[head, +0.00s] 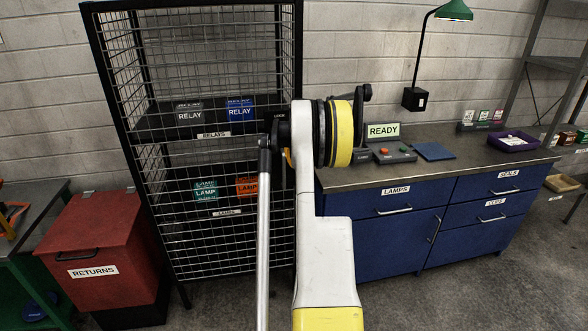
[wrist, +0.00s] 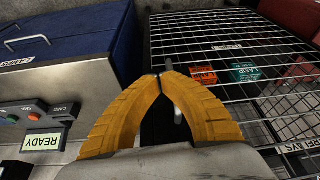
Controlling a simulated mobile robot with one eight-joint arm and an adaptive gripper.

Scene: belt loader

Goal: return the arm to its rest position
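My gripper (wrist: 161,76) shows in the wrist view with its two yellow ribbed fingers curved together and their tips meeting. I see nothing held between them; the dark strip in the gap looks like the cage's post behind. In the head view my white and yellow arm stands raised in the middle of the picture, in front of the cage's right edge. The gripper itself is mostly hidden behind the arm there.
The wire cage (head: 215,151) holds labelled relay and lamp boxes. The blue-drawered bench (head: 390,243) stands right, with a READY sign (head: 384,130), button box (head: 394,155), green lamp (head: 454,11) and purple tray (head: 513,141). A red RETURNS bin (head: 100,232) is at left.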

